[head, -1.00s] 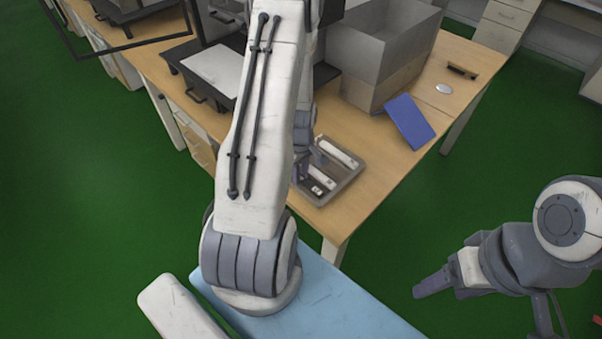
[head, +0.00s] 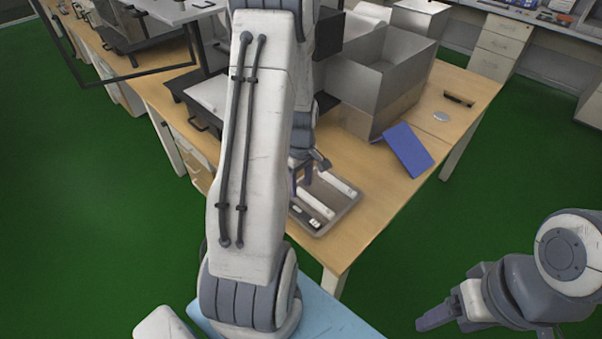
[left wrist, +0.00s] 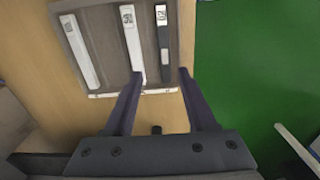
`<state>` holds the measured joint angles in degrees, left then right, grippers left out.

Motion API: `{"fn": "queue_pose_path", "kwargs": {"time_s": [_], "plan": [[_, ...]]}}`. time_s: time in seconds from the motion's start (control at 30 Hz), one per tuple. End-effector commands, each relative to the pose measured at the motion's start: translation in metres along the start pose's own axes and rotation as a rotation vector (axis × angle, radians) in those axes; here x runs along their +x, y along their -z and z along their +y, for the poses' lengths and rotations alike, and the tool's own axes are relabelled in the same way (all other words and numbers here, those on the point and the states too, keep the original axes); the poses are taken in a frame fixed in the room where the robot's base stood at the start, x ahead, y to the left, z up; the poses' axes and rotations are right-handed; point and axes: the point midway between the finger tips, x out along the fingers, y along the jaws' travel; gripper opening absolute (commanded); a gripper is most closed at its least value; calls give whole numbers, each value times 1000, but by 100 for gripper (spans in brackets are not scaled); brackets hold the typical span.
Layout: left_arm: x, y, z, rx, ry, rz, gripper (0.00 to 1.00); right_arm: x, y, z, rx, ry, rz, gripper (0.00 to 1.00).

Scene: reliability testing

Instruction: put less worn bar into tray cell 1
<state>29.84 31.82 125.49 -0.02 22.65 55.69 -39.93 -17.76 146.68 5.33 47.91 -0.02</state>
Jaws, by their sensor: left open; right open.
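A grey tray (head: 346,212) lies on the wooden bench near its front corner. The left wrist view shows long narrow bars in it: a white bar (left wrist: 77,50) at left, a white bar with a printed code (left wrist: 132,45) in the middle, and a black piece with a white coded end (left wrist: 161,40) at right. Wear and cell numbers cannot be read. My left gripper (head: 308,172) is open and empty above the tray; in the wrist view its fingertips (left wrist: 160,74) appear near the lower ends of the middle and right pieces. My right gripper (head: 436,318) is open, off the bench.
A small round white disc (head: 441,117) and a dark object (head: 459,99) lie farther back. The bench's right front strip is clear. My left arm hides part of the bench.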

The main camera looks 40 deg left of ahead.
Motion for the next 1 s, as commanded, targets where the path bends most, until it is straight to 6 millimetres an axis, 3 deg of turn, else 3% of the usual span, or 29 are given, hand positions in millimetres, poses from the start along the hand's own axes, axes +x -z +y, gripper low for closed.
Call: {"fn": "queue_pose_path", "kwargs": {"time_s": [0.2,0.57,0.67,0.77,0.8,0.87,1.0], "plan": [[-36,0,1,0,-3,2,56,1,0,0,0,0,0,69],[-50,-6,2,28,-1,0,56,1,0,0,0,0,0,69],[-62,-35,11,163,-8,1,56,1,0,0,0,0,0,69],[-84,-90,18,428,-22,1,56,1,0,0,0,0,0,69],[-94,-117,16,562,-26,-1,56,1,0,0,0,0,0,69],[-109,-158,9,775,-36,-3,56,1,0,0,0,0,0,69],[-136,-240,-29,1266,-57,-14,56,1,0,0,0,0,0,69]]}}
